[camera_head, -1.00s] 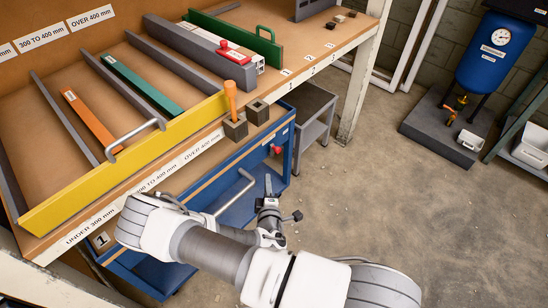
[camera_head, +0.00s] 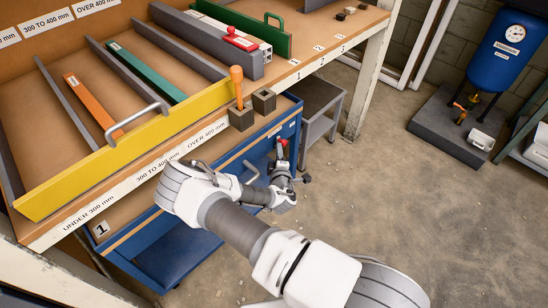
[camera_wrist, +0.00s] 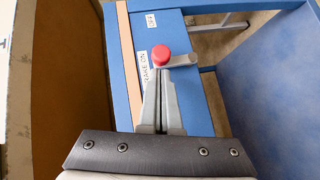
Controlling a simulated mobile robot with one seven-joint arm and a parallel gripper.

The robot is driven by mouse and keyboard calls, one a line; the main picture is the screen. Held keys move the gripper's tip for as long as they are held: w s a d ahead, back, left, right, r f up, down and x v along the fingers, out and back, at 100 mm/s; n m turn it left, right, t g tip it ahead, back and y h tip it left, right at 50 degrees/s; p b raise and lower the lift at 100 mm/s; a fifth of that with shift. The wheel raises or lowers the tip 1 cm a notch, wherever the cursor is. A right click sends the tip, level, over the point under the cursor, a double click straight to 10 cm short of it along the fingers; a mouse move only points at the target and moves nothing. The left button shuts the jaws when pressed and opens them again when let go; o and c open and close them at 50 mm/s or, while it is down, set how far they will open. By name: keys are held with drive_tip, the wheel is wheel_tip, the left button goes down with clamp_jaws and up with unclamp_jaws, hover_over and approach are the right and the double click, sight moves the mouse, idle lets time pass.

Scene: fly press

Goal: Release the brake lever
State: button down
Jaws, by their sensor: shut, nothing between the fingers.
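The brake lever is on the end of the blue trolley (camera_head: 205,245). Its red knob (camera_wrist: 161,57) sits on a short grey lever arm (camera_wrist: 183,61) that points right in the wrist view. The knob also shows in the head view (camera_head: 283,141). A label reading "BRAKE ON" (camera_wrist: 144,72) is beside the knob, and a label that seems to read "OFF" (camera_wrist: 151,20) is farther along the panel. My gripper (camera_wrist: 161,75) is shut and empty, its fingertips right at the knob's near side. It also shows in the head view (camera_head: 281,158). I cannot tell whether they touch.
The workbench with the yellow-edged rack (camera_head: 110,150) stands above and left of the trolley. A grey side table (camera_head: 318,98) is behind the trolley. A blue tank (camera_head: 503,50) stands far right. The concrete floor right of my arm is clear.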

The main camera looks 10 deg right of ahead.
drive_tip(key=shift+w+d, duration=0.15)
drive_tip(key=shift+r, duration=0.1)
idle(0.3)
drive_tip(key=shift+w+d+p, duration=0.1)
drive_tip(key=shift+d+p, duration=0.05)
drive_tip(key=shift+p, duration=0.45)
drive_tip(key=shift+w+d+r+m+g+p, duration=0.1)
drive_tip(key=shift+d+r+m+g+p, duration=0.1)
drive_tip(key=shift+m+g+p, duration=0.15)
drive_tip(key=d+r+m+g+y+p, duration=0.1)
drive_tip(key=p, duration=0.2)
drive_tip(key=shift+w, duration=0.35)
drive_tip(key=w+d+m+g+y+p, duration=0.1)
drive_tip(key=d+m+g+y, duration=0.1)
drive_tip(key=w+d+f+m+g+y+p, duration=0.1)
drive_tip(key=w+d+g+y+p, duration=0.1)
drive_tip(key=shift+w+d+f+m+g, duration=0.15)
drive_tip(key=shift+d+f+m+g, duration=0.1)
drive_tip(key=shift+m+g, duration=0.1)
drive_tip(key=shift+w+d, duration=0.1)
